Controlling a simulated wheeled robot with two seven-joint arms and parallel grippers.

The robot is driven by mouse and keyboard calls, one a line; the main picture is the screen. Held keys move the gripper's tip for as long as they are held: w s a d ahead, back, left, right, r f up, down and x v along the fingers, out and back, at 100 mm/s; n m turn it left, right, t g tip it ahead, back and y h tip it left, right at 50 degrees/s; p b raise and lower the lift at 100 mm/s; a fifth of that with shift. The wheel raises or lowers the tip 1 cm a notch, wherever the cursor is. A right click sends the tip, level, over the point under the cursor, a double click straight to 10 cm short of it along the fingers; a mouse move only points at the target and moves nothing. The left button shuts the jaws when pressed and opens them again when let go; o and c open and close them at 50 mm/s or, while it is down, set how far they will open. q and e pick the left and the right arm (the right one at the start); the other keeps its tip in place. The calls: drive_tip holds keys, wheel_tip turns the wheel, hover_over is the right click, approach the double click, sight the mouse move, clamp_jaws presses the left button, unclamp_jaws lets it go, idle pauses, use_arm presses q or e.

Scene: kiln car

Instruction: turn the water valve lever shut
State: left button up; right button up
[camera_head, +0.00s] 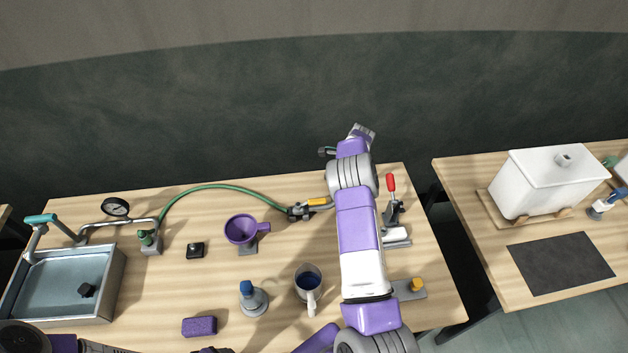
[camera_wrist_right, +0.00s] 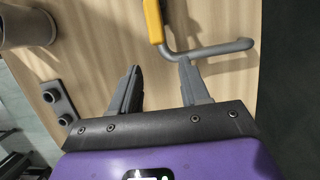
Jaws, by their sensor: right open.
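The water valve (camera_head: 297,212) sits at the back of the table, at the end of a green hose. Its yellow lever (camera_head: 318,202) lies pointing right, close to my right forearm. In the right wrist view a yellow handle (camera_wrist_right: 153,20) shows at the top, with a bent grey rod (camera_wrist_right: 215,50) beside it. My right gripper (camera_wrist_right: 160,64) is open and empty below them. Its right fingertip overlaps the rod in the picture; I cannot tell whether they touch. My left gripper is not in view.
A purple funnel (camera_head: 241,229), a mug (camera_head: 308,287), a blue-topped bottle (camera_head: 253,298) and a purple block (camera_head: 199,326) stand left of my right arm. A red-handled clamp (camera_head: 391,200) stands to its right. A sink (camera_head: 113,290) is at far left.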

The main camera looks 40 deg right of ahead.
sight(311, 203)
drive_tip(key=b+x, duration=0.3)
drive_tip(key=x, duration=0.1)
drive_tip(key=shift+s+f, duration=0.15)
drive_tip(key=shift+f, duration=0.05)
drive_tip(key=shift+b+x, duration=1.45)
drive_tip(key=shift+x, duration=0.55)
drive_tip(key=shift+a+f, duration=0.1)
drive_tip(key=shift+f, duration=0.1)
